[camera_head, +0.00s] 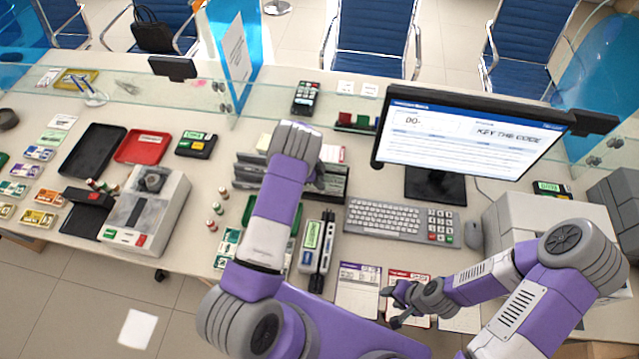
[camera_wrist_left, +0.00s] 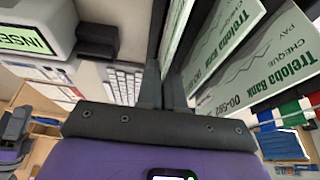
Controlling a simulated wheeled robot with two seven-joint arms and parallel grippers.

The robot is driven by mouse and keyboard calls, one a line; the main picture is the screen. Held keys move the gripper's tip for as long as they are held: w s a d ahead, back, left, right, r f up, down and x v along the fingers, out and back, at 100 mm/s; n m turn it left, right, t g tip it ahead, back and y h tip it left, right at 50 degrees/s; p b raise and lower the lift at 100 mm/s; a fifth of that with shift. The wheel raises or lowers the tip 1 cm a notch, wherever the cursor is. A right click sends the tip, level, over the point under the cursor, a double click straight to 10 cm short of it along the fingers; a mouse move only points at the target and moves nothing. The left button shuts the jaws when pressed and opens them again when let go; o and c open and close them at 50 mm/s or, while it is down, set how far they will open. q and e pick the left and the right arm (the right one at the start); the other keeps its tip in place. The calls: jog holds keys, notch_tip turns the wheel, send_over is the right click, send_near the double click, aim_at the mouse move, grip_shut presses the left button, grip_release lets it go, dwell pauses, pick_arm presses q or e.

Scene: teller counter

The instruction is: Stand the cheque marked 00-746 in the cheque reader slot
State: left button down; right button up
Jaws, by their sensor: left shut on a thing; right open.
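Several pale green Treloda Bank cheques (camera_wrist_left: 262,65) stand upright in a dark rack (camera_head: 333,182). The nearest broad one in the left wrist view has a number starting 00-58. My left gripper (camera_head: 314,183) is at the rack and also shows in the left wrist view (camera_wrist_left: 164,85). It is shut on a thin cheque (camera_wrist_left: 178,30) seen almost edge-on, whose number I cannot read. The cheque reader (camera_head: 311,243), with its green display, stands in front of the rack; its display reads INSE in the left wrist view (camera_wrist_left: 28,40). My right gripper (camera_head: 400,305) is open and empty above the papers at the front edge.
A keyboard (camera_head: 402,218), a mouse (camera_head: 474,234) and a monitor (camera_head: 470,133) stand right of the rack. A grey machine (camera_head: 150,215) and trays stand left. A glass screen (camera_head: 180,95) runs behind. Papers (camera_head: 357,285) lie at the front edge.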

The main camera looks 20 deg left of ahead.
pick_arm(q)
jog(key=shift+r+p, duration=1.7)
jog(key=shift+r, duration=2.8)
jog(key=c, duration=1.8)
grip_release()
grip_shut()
